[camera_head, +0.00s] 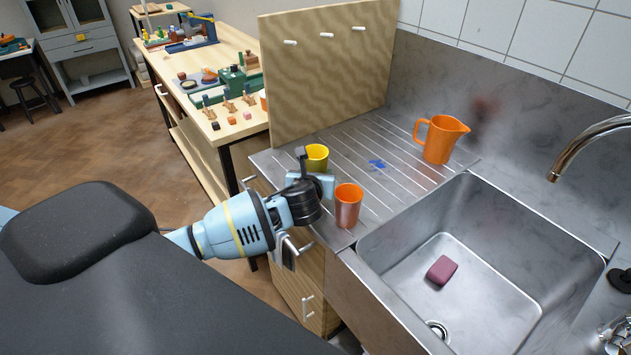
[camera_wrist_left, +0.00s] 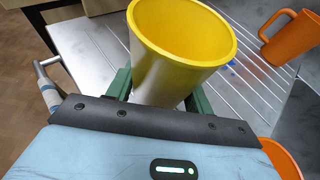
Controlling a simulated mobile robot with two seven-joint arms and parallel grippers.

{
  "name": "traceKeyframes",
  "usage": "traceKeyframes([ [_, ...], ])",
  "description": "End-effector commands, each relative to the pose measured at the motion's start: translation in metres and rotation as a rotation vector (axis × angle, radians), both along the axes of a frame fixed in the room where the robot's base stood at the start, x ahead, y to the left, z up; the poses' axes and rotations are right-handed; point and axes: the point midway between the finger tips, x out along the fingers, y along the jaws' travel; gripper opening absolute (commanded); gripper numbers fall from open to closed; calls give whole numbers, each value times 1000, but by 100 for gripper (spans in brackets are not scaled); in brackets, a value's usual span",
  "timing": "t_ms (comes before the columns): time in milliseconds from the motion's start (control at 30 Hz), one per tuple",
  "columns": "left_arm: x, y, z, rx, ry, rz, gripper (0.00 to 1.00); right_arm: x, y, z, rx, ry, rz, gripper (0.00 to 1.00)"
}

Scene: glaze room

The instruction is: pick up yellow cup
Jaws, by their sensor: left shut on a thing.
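The yellow cup (camera_head: 317,155) is at the left part of the ribbed drainboard, behind my left gripper (camera_head: 311,173). In the left wrist view the yellow cup (camera_wrist_left: 182,50) stands mouth up, slightly tilted in the picture, its outside paler than its bright yellow inside. The green fingers of my left gripper (camera_wrist_left: 161,88) are on both sides of the cup, shut on it. The cup's base is hidden by the gripper, so I cannot tell whether it touches the drainboard. My right gripper is in neither view.
An orange cup (camera_head: 348,205) stands close to the right of my left gripper. An orange pitcher (camera_head: 439,139) stands farther back on the drainboard (camera_head: 385,190). A steel sink (camera_head: 490,250) with a dark red sponge (camera_head: 441,270) is at right. A wooden panel (camera_head: 325,75) rises behind the cup.

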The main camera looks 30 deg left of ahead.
Motion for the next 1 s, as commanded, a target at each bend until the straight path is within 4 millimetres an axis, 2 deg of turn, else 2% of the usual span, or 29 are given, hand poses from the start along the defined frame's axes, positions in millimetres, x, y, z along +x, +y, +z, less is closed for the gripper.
traceKeyframes([
  [100, 1, 0, 14, 1, -5, -1, 27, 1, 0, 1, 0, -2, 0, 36],
  [500, 1, 0, 43, 1, -4, 0, 27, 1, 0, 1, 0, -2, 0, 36],
  [1000, 0, 0, 55, 1, -2, 0, 27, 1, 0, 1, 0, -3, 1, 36],
])
